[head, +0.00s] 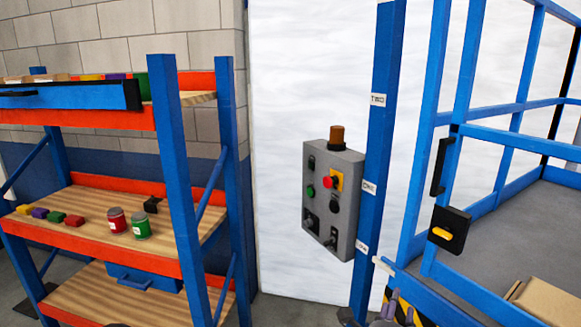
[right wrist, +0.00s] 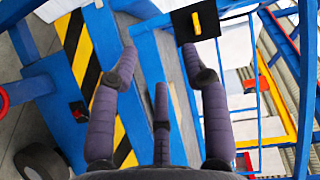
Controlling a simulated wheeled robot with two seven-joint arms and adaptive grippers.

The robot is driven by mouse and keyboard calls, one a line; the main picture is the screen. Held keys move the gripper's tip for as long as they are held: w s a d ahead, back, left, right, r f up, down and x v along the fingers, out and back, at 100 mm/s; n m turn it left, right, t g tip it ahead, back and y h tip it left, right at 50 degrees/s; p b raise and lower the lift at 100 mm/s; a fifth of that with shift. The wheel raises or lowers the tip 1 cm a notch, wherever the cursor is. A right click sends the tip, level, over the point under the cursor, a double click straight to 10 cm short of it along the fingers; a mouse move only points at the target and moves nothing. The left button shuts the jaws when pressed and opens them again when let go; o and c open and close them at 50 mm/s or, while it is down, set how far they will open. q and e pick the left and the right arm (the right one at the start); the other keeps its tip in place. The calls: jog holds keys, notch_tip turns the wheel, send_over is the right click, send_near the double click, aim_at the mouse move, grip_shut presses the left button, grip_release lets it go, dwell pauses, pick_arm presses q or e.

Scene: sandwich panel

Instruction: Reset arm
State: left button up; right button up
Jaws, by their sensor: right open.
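My right gripper (head: 394,309) shows only at the bottom edge of the head view, its grey fingertips in front of the blue platform frame. In the right wrist view its dark fingers (right wrist: 160,62) are spread apart with nothing between them. A black latch plate with a yellow handle (head: 449,229) is on the blue gate, above and right of the gripper. In the right wrist view the plate (right wrist: 182,24) shows near one fingertip; I cannot tell whether they touch. The grey control box (head: 345,200) hangs on the blue post, left of the gate. My left gripper is out of view.
A blue and orange shelf rack (head: 187,210) stands at left with small coloured blocks, a red jar (head: 117,220) and a green jar (head: 140,227). A cardboard box (head: 545,303) lies at bottom right. Blue gate rails (head: 480,297) lie close beside my right gripper.

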jog(key=w+a+f+n+g+y, duration=0.1)
jog(key=a+f+n+g+y, duration=0.2)
jog(key=f, duration=0.7)
jog(key=a+f+n+g+y, duration=0.15)
jog(key=f+n, duration=0.35)
jog(key=f, duration=0.5)
jog(key=w+a+f+n+g+y, duration=0.1)
jog(key=a+f+n+y, duration=0.2)
jog(key=f, duration=0.6)
jog(key=s+a+f+n+g+y, duration=0.2)
jog(key=s+f+n+g, duration=0.2)
jog(key=s+f, duration=0.6)
jog(key=s+a+f+n+g+y, duration=0.2)
jog(key=s+f+g, duration=0.3)
jog(key=s+f, duration=0.6)
jog(key=shift+s+a+f+n+y, duration=0.2)
jog(key=shift+a+n+y, duration=0.25)
jog(key=shift+n, duration=0.45)
jog(key=shift+g, duration=0.25)
jog(key=shift+c, duration=0.7)
jog(key=shift+d, duration=0.1)
